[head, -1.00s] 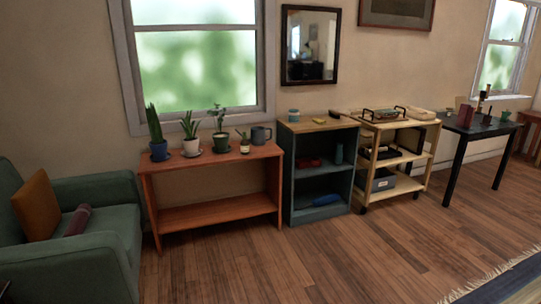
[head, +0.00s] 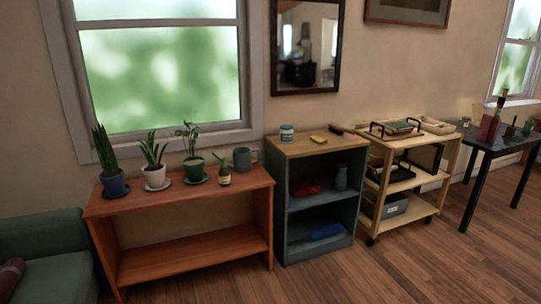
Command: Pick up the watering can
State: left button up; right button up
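A grey-blue can with a loop handle on its right side (head: 242,158) stands upright at the right end of the reddish-brown wooden console table (head: 176,208), under the window. It is the thing that looks most like the watering can, but I cannot make out a spout at this size. Neither of my grippers is in view.
Potted plants stand left of the can: a blue pot (head: 113,184), a white pot (head: 155,176) and a green pot (head: 194,168). A blue-grey shelf (head: 290,240) adjoins the table's right. A green armchair (head: 50,260) is at left. Wooden floor (head: 330,280) is open in front.

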aim_at(242, 157)
jog(key=i+u, duration=0.1)
jog(key=i, duration=0.6)
jog(key=i+l, duration=0.15)
jog(key=i, duration=0.5)
jog(key=i+l+u, duration=0.1)
jog(key=i+u, duration=0.35)
jog(key=i+l+u, duration=0.45)
jog(key=i, duration=0.15)
jog(key=i+l+u, duration=0.1)
jog(key=i, duration=0.3)
jog(key=i+l+u, duration=0.15)
jog(key=i+l, duration=0.1)
jog(key=i, duration=0.1)
